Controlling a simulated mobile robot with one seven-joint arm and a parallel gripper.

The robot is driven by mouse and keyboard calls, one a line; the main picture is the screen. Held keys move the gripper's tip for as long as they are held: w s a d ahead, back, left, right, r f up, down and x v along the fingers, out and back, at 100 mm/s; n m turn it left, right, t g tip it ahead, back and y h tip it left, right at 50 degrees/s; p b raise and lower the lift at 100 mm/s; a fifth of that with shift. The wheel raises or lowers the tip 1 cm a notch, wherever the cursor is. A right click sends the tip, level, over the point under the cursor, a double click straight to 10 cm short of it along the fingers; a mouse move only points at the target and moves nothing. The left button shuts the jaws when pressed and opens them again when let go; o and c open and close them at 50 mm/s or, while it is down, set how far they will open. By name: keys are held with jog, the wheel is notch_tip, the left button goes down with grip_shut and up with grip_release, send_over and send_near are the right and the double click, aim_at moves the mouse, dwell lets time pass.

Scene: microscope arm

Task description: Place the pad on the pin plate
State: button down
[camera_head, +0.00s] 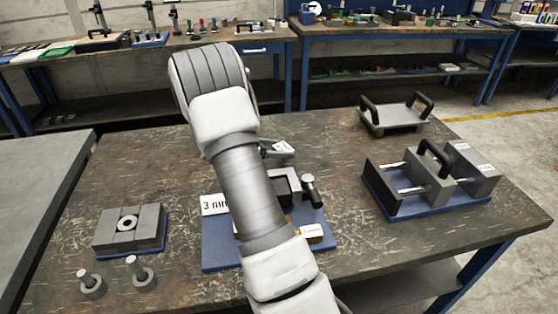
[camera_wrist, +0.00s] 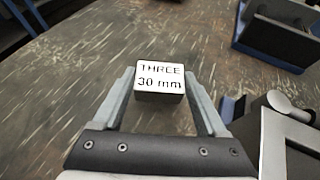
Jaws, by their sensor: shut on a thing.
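In the wrist view, my gripper (camera_wrist: 160,88) has its two grey fingers on either side of a small dark block with a white label (camera_wrist: 160,77) reading "THREE 30 mm", which appears to be the pad. It is held above the table. In the head view my arm covers most of the gripper; a white label (camera_head: 283,147) shows just right of the arm. I cannot tell for sure which fixture is the pin plate. A blue-based fixture (camera_head: 215,252) with a "3 mm" label, grey clamp and knob lies partly hidden under my arm. Its knob also shows in the wrist view (camera_wrist: 285,102).
A grey block with a ring (camera_head: 148,232) sits on a blue base at left, with two loose pins (camera_head: 90,285) in front. At right stand a handled rod fixture (camera_head: 410,185) and, behind it, a two-handled plate (camera_head: 390,121). The table's back left is clear.

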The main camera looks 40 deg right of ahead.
jog(key=shift+f+b, duration=0.45)
jog(key=shift+f, duration=1.45)
jog(key=shift+f, duration=0.25)
grip_release()
jog(key=shift+r, duration=0.1)
